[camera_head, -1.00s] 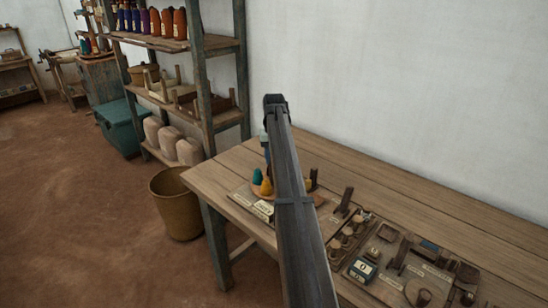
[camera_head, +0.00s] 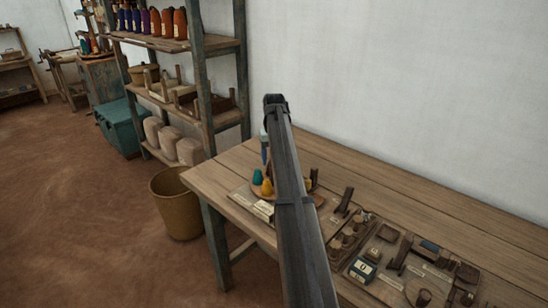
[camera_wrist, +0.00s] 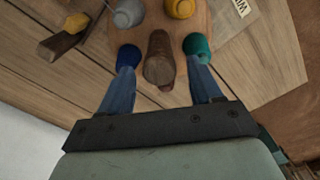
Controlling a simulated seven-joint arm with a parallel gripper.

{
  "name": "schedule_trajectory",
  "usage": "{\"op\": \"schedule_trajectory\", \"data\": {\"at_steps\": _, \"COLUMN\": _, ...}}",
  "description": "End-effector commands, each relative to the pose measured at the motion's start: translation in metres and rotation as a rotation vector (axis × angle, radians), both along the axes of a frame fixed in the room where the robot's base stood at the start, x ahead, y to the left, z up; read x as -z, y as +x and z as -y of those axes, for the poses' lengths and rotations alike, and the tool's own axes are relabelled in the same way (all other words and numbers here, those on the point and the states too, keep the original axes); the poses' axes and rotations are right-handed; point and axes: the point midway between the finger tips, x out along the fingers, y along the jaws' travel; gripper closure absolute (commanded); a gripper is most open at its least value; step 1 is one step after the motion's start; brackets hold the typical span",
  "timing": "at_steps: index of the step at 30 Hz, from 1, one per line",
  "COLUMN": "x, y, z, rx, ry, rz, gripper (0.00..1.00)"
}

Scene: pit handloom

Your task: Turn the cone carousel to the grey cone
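The cone carousel (camera_head: 318,198) is a round wooden disc on the bench, partly hidden behind my arm in the head view. A teal cone (camera_head: 257,177) and a yellow cone (camera_head: 267,187) stand on it. The wrist view shows the grey cone (camera_wrist: 127,13) at the top, left of the yellow cone (camera_wrist: 180,8). The teal cone (camera_wrist: 197,46) and a dark blue shape (camera_wrist: 129,56), perhaps a cone, show at my fingertips. My gripper (camera_wrist: 162,75) is open, its blue fingers either side of a brown upright wooden piece (camera_wrist: 159,62). I cannot tell whether they touch it.
A label card (camera_head: 264,210) lies in front of the carousel. Boards with small wooden fittings and a counter box (camera_head: 362,269) lie to the right. A basket (camera_head: 176,205) stands on the floor left of the bench. The bench's back right is clear.

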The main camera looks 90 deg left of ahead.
Motion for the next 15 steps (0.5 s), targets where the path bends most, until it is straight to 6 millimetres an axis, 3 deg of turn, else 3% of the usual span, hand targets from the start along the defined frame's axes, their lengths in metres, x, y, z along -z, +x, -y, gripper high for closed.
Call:
{"op": "schedule_trajectory", "data": {"at_steps": 8, "x": -0.004, "y": 0.0, "z": 0.0, "rx": 0.001, "ry": 0.0, "rz": 0.0, "gripper": 0.36}}
{"op": "schedule_trajectory", "data": {"at_steps": 15, "x": -0.037, "y": 0.0, "z": -0.001, "rx": 0.001, "ry": 0.002, "rz": 0.0, "gripper": 0.36}}
